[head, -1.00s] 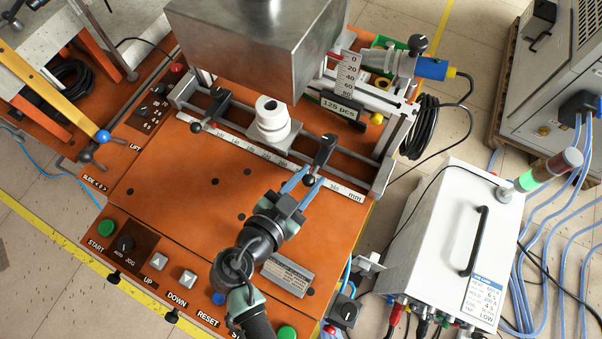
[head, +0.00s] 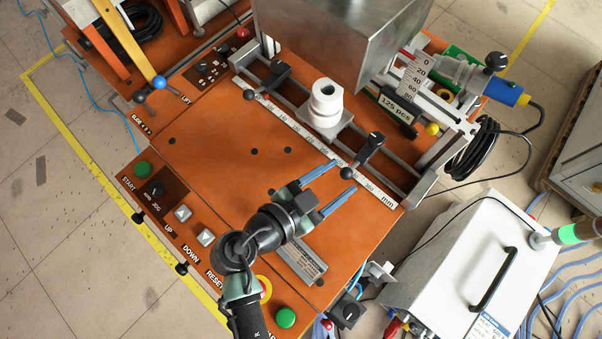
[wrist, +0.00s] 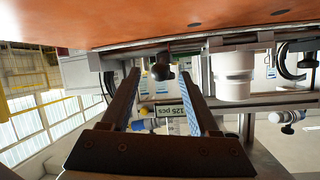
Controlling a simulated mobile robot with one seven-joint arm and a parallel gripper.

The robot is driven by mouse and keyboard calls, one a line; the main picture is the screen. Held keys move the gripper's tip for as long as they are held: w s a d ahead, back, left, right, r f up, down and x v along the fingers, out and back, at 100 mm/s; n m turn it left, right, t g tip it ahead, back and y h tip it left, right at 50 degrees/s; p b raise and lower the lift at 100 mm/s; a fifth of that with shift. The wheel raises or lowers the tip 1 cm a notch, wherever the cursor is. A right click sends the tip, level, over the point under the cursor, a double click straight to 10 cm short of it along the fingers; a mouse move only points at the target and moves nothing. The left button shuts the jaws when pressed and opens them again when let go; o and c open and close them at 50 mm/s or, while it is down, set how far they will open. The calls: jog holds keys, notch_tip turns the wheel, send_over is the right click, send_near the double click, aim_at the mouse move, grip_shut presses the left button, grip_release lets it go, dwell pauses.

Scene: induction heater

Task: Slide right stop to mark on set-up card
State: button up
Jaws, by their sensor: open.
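The right stop (head: 368,150) is a dark clamp on the front rail, right of the white coil piece. Its black ball knob (head: 347,173) hangs over the ruler (head: 300,132) near the right end. My gripper (head: 344,176) is open, its two blue-padded fingers reaching toward the knob from the front. In the wrist view, the knob (wrist: 162,70) shows between the fingertips (wrist: 162,66), with a gap on each side. I cannot make out a set-up card. The ruler figures by the stop are too small to read surely.
The left stop (head: 266,77) sits on the same rail. White stacked rings (head: 325,102) stand between the stops, below a metal housing (head: 340,35). A "125 pcs" sign (head: 396,108) is behind the right stop. The orange top (head: 215,150) left of my arm is clear.

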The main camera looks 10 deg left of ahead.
jog(key=b+v, duration=0.1)
jog(key=v, duration=0.8)
jog(key=shift+s+a+r+b, duration=0.1)
jog(key=shift+s+a+b, duration=0.1)
jog(key=shift+s+b, duration=0.1)
jog(key=shift+a, duration=0.1)
